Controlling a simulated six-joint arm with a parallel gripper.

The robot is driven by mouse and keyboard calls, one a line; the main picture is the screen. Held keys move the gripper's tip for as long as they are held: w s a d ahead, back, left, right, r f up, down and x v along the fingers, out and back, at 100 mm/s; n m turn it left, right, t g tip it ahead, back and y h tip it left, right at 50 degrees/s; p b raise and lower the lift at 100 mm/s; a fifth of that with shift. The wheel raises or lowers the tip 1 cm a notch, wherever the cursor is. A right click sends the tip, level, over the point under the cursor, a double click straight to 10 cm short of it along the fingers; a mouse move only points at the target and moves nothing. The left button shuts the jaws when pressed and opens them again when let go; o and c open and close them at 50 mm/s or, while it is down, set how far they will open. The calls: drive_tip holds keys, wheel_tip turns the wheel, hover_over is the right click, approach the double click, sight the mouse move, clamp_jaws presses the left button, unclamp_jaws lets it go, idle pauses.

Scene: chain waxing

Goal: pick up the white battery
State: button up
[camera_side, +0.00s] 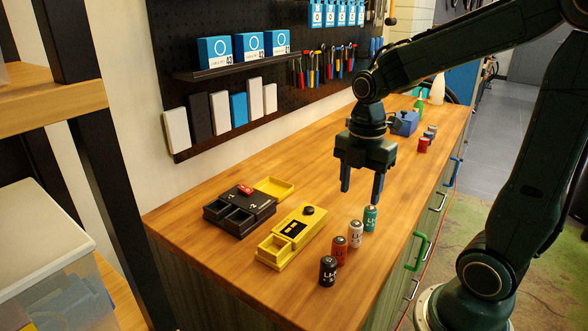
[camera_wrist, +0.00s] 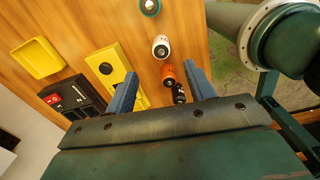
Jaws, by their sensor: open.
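The white battery (camera_side: 355,234) stands upright on the wooden bench, in a row with a teal battery (camera_side: 370,218), an orange-brown battery (camera_side: 339,250) and a black battery (camera_side: 327,271). In the wrist view the white battery (camera_wrist: 161,47) stands beyond the fingertips, between the teal battery (camera_wrist: 149,6) and the orange battery (camera_wrist: 168,76). My gripper (camera_side: 361,189) is open and empty, pointing down above the bench, higher than the batteries. In the wrist view its fingers (camera_wrist: 161,82) are spread, with the orange battery seen between them. The black battery (camera_wrist: 179,94) is partly hidden.
A yellow tester (camera_side: 292,236) with an open compartment lies left of the batteries. A black case (camera_side: 240,210) with a red battery and a yellow lid (camera_side: 274,187) lie farther left. A blue box (camera_side: 405,123) and more batteries stand farther back. The bench's right edge is close.

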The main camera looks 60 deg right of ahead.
hover_over(356, 223)
drive_tip(key=shift+d+f, duration=0.1)
drive_tip(key=shift+f, duration=2)
drive_tip(key=shift+f, duration=0.1)
drive_tip(key=shift+f, duration=2.5)
drive_tip(key=shift+c, duration=0.2)
drive_tip(key=c, duration=1.1)
